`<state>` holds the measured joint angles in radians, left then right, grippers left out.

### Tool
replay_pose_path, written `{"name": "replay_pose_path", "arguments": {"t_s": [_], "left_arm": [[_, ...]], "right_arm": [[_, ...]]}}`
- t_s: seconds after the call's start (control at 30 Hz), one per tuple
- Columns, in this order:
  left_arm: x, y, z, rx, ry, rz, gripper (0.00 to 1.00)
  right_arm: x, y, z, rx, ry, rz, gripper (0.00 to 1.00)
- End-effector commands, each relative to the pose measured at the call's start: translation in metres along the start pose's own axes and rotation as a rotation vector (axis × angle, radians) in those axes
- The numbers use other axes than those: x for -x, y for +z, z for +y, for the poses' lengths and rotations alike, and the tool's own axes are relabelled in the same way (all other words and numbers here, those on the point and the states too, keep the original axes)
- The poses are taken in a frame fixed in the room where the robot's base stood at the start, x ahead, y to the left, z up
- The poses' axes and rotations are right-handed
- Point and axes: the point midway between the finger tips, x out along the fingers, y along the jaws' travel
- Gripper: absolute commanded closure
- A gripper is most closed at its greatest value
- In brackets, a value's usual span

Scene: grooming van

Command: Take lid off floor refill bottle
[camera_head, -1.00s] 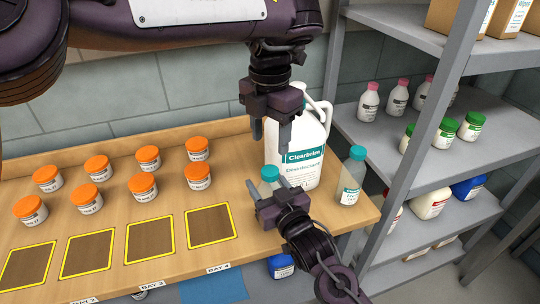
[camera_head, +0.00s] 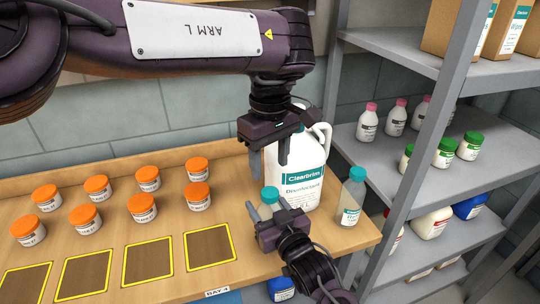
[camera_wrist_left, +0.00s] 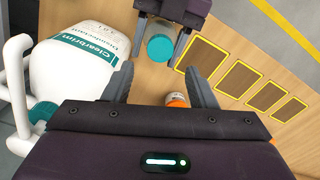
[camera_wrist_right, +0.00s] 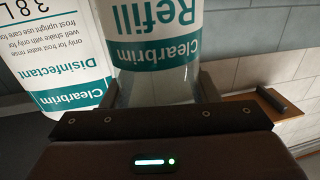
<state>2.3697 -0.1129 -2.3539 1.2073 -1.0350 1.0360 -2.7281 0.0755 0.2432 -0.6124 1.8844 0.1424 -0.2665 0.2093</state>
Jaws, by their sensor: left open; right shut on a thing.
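A clear refill bottle with a teal lid (camera_head: 270,194) stands at the bench's front right. My right gripper (camera_head: 270,212) is shut on its body below the lid; the right wrist view shows its "Refill" label (camera_wrist_right: 155,45) upside down. My left gripper (camera_head: 269,170) is open and empty, pointing down just above the lid. In the left wrist view, the lid (camera_wrist_left: 160,47) shows between my right gripper's fingers, slightly beyond my left fingertips (camera_wrist_left: 160,85). I see no contact between my left fingers and the lid. The bottle's base is hidden in the head view.
A large white Clearbrim disinfectant jug (camera_head: 312,170) stands close behind. Another teal-lidded bottle (camera_head: 352,197) stands to the right. Several orange-lidded jars (camera_head: 142,207) and yellow-framed bay mats (camera_head: 148,260) fill the bench's left. Grey shelving (camera_head: 400,165) borders the right side.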

Motion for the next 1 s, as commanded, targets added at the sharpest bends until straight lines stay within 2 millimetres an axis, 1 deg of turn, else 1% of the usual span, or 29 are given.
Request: {"name": "replay_pose_path", "arguments": {"t_s": [0.2, 0.4, 0.6, 0.83, 0.87, 1.0], "left_arm": [[-0.035, 0.001, -0.001, 0.001, -0.003, -0.005, 0.48], [-0.061, 0.0, 0.0, 0.002, -0.001, -0.003, 0.48], [-0.071, 0.0, 0.0, 0.002, 0.0, -0.002, 0.48], [-0.072, 0.0, 0.0, 0.003, 0.0, -0.001, 0.48], [-0.072, 0.0, 0.0, 0.003, 0.0, -0.001, 0.51], [-0.072, 0.0, 0.0, 0.003, 0.0, -0.001, 0.69]], "right_arm": [[0.0, 0.0, 0.0, 0.0, 0.0, 0.001, 1.0], [0.0, 0.0, 0.0, 0.0, 0.0, 0.0, 1.0], [0.0, 0.0, 0.0, 0.0, 0.0, 0.0, 1.0], [0.0, 0.0, 0.0, 0.0, 0.0, 0.0, 1.0], [0.0, 0.0, 0.0, 0.0, 0.0, 0.0, 1.0], [0.0, 0.0, 0.0, 0.0, 0.0, 0.0, 1.0]]}}
